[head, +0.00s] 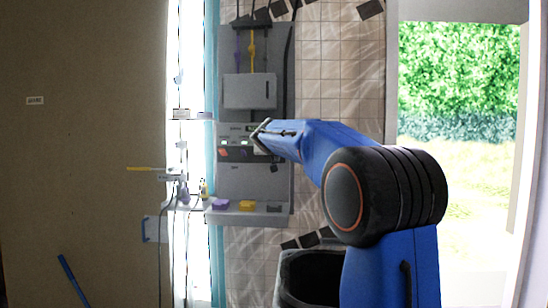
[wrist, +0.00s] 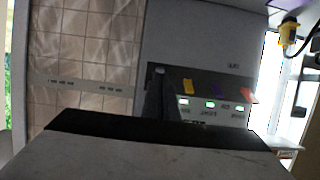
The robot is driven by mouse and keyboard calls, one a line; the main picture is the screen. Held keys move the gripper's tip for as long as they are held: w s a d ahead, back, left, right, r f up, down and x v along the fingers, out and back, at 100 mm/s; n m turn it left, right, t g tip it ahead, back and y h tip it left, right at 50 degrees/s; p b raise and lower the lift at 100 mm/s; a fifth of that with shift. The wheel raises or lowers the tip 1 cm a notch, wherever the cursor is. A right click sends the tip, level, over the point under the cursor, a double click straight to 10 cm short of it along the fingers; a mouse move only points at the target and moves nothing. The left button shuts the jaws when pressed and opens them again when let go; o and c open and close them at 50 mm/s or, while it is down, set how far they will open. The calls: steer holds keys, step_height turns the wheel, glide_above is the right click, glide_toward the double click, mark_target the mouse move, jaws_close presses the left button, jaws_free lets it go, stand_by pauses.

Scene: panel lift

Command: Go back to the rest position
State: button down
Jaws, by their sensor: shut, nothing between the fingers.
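The grey wall unit (head: 270,180) stands against the tiled wall, with a raised grey panel (head: 250,91) that has a dark handle on its right side. Below the panel is a dark strip (head: 236,154) with small lit displays and coloured tags. My gripper (head: 262,136) is in front of the unit, below the panel, at the right of the strip. In the wrist view the dark fingers (wrist: 158,85) are shut with nothing between them. A large grey slab, probably the panel (wrist: 150,157), fills the bottom of that view, and the strip (wrist: 205,100) shows beside the fingers.
A shelf ledge (head: 262,218) below holds a purple and a yellow block. A dark bin (head: 300,283) stands at the lower middle. A brown door (head: 85,150) fills the left, with a bright window beside it. An open doorway (head: 460,190) is on the right.

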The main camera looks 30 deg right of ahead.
steer(key=shift+a, duration=0.1)
stand_by(0.3)
steer(key=s+a+f+n+g+y, duration=0.2)
steer(key=s+a+f, duration=0.6)
steer(key=s, duration=1)
steer(key=s+a+f+n+g+y, duration=0.2)
steer(key=s+a+f, duration=0.6)
steer(key=s+f, duration=0.9)
steer(key=s+a+f+n+g+y, duration=0.2)
steer(key=s+a+f, duration=0.5)
steer(key=s+f, duration=0.5)
steer(key=s+y, duration=0.1)
steer(key=s, duration=0.6)
steer(key=shift+s+a+f+n+g+y, duration=0.2)
steer(key=shift+s+a+n+g+y, duration=0.2)
steer(key=shift+d, duration=0.1)
